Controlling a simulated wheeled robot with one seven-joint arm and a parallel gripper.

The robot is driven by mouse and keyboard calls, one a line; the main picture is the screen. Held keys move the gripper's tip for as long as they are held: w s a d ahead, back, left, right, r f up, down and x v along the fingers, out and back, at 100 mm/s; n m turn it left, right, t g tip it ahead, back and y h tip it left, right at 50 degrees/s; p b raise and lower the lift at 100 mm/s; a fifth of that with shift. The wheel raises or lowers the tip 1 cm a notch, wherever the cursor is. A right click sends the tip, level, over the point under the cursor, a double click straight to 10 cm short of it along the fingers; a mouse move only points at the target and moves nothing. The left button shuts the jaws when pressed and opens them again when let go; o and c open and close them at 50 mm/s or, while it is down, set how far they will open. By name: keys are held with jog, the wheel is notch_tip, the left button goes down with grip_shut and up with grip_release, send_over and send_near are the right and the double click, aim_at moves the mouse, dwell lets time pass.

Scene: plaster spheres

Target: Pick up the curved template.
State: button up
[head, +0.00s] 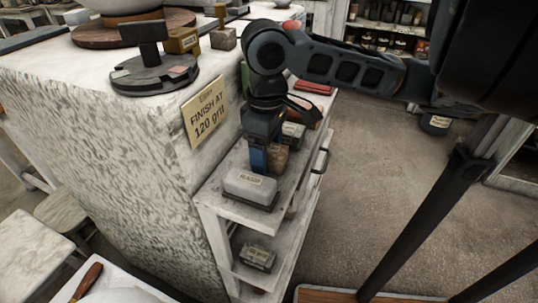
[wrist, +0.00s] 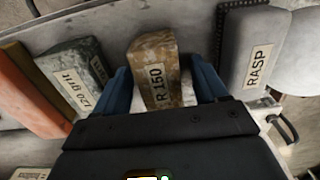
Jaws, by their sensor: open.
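The curved template is most likely the mottled brown piece labelled "R 150" (wrist: 155,68). It stands on the top shelf of a small white cart, and part of it shows in the head view (head: 277,158) beside my finger. My gripper (wrist: 164,88) is open, with one blue finger on each side of the piece in the wrist view. Small gaps seem to show between the fingers and the piece; contact is hard to tell. In the head view my gripper (head: 262,158) points down over the cart, and its wrist hides part of the shelf.
A grey block labelled "RASP" (wrist: 255,50) stands close to the right finger; it also shows in the head view (head: 250,187). A "120 grit" block (wrist: 76,78) and an orange block (wrist: 30,95) stand left. A plaster-splashed bench (head: 110,150) adjoins the cart (head: 212,215).

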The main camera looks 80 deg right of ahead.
jog(key=shift+f, duration=0.1)
jog(key=c, duration=1.1)
notch_tip(320, 180, up, 10)
jog(key=shift+r+p, duration=0.1)
jog(key=shift+p, duration=0.55)
